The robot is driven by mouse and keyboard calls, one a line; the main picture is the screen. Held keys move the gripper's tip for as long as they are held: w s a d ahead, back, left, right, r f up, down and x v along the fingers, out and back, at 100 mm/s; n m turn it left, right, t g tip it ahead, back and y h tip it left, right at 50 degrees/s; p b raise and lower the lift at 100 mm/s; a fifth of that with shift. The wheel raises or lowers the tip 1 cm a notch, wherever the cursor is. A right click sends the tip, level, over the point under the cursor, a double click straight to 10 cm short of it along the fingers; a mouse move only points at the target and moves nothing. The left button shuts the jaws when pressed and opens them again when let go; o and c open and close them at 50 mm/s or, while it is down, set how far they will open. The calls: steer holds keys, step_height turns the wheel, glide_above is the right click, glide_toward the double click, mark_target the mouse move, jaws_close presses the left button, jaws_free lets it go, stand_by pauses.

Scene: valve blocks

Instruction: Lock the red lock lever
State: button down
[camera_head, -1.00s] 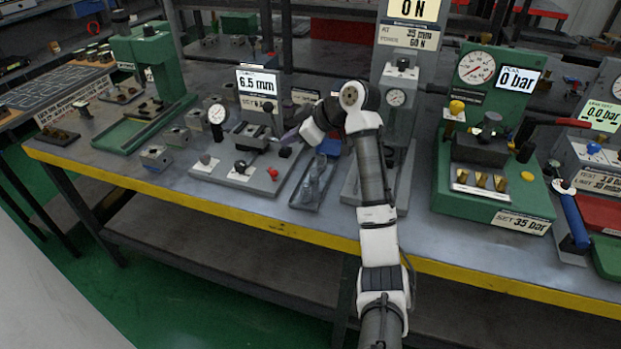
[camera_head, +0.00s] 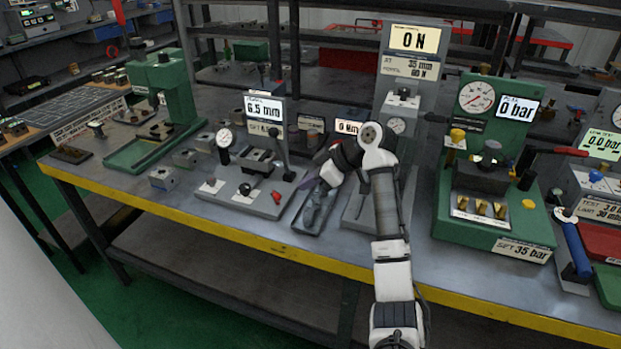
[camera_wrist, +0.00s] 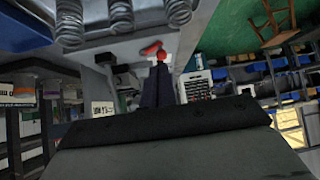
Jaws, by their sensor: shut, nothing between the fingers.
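The red lock lever (camera_head: 277,197) is a small red handle at the front right of the grey fixture (camera_head: 238,199) whose display (camera_head: 264,107) reads 6.5 mm. In the wrist view the red lever (camera_wrist: 151,48) lies just beyond the fingertips, with a red round knob beside it. My gripper (camera_head: 304,184) is to the right of the lever, pointing down and left. In the wrist view its dark fingers (camera_wrist: 161,70) are together and empty. A small gap seems to separate the tips from the lever, but contact cannot be told for sure.
A grey tray (camera_head: 304,228) with metal parts lies right of the fixture, under my gripper. A grey press column (camera_head: 408,75) and a green pressure rig (camera_head: 527,233) stand further right.

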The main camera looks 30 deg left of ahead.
mark_target(279, 200)
steer(key=p+x, duration=0.1)
steer(key=x, duration=0.5)
steer(key=shift+a+f, duration=0.2)
steer(key=shift+m+t, duration=0.3)
